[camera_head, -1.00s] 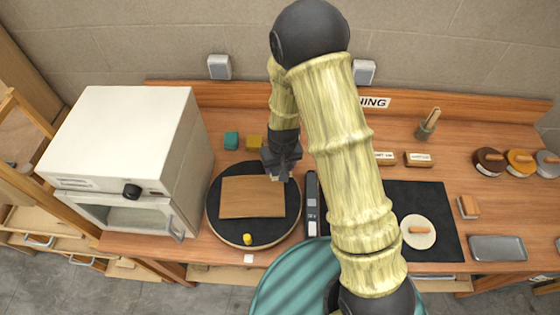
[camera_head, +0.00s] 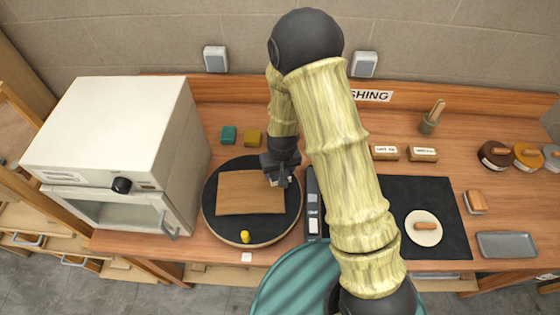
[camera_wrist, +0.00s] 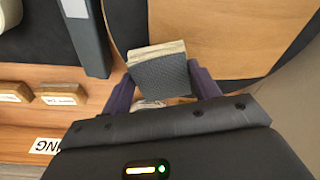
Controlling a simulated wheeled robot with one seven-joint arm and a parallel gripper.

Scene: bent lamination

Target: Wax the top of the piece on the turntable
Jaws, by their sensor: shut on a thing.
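The piece on the turntable is a flat brown wooden panel (camera_head: 250,200), also filling the upper right of the wrist view (camera_wrist: 225,35). It lies on the round black turntable (camera_head: 225,231). My gripper (camera_head: 279,174) is at the panel's right side, near its far corner. In the wrist view my gripper (camera_wrist: 165,88) is shut on a block with a dark grey face and a cream edge (camera_wrist: 160,72). The block overlaps the panel's edge in that view. I cannot tell whether it touches the panel. My arm hides part of the bench.
A yellow knob (camera_head: 245,236) stands at the turntable's front rim. A white oven (camera_head: 120,130) is close on the left. Right of my arm are labelled blocks (camera_head: 424,155), a black mat with a white handled disc (camera_head: 423,235), tins (camera_head: 495,155) and a grey tray (camera_head: 507,245).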

